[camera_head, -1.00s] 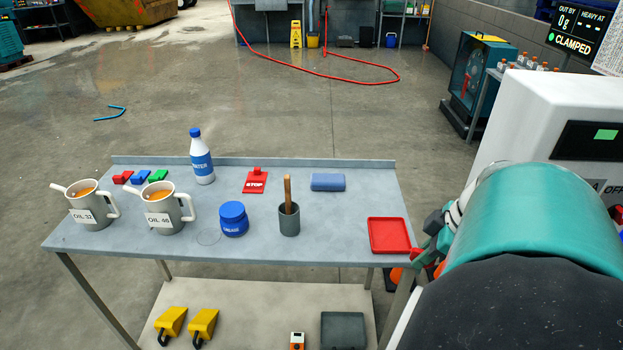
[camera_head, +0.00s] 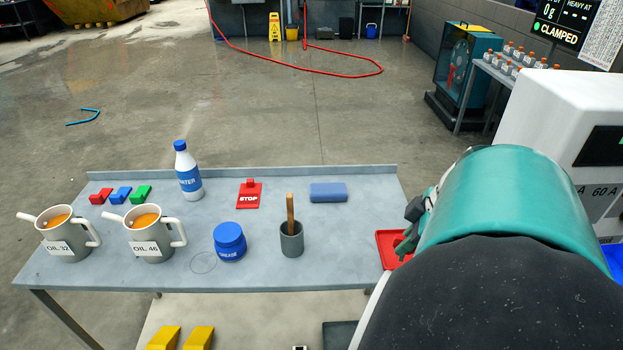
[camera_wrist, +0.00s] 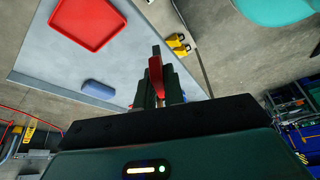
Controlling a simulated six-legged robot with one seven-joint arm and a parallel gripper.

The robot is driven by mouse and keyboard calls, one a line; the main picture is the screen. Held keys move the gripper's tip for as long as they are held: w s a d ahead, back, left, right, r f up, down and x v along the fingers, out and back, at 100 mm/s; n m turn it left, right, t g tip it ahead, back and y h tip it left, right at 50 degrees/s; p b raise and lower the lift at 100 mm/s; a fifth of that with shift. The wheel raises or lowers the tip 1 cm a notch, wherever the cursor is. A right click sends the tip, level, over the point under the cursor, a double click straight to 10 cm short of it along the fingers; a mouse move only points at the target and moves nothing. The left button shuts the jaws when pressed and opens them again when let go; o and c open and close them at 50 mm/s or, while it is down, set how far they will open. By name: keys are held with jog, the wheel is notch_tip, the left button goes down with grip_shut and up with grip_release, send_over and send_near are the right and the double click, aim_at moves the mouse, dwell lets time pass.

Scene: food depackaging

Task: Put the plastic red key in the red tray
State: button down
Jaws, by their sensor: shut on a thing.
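My gripper (camera_wrist: 157,78) is shut on a narrow red piece, the red key (camera_wrist: 155,72), which stands up between the fingers in the wrist view. The red tray (camera_wrist: 88,22) lies on the grey table at the upper left of that view, apart from the key. In the head view the red tray (camera_head: 384,240) is at the table's right end, partly hidden by my arm. My gripper (camera_head: 408,228) shows dark there, in front of the tray in the picture; the key is not clearly visible in that view.
A white machine (camera_head: 540,120) stands at right.

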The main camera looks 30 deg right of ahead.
jog(key=w+d+f, duration=0.2)
jog(key=d+f, duration=0.1)
jog(key=w+d+f, duration=0.3)
jog(key=d, duration=0.1)
jog(key=w+d+f, duration=0.3)
jog(key=d+f, duration=0.1)
jog(key=shift+w, duration=0.15)
jog(key=shift+f, duration=1.5)
jog(key=shift+f, duration=0.15)
jog(key=c, duration=1.5)
grip_release()
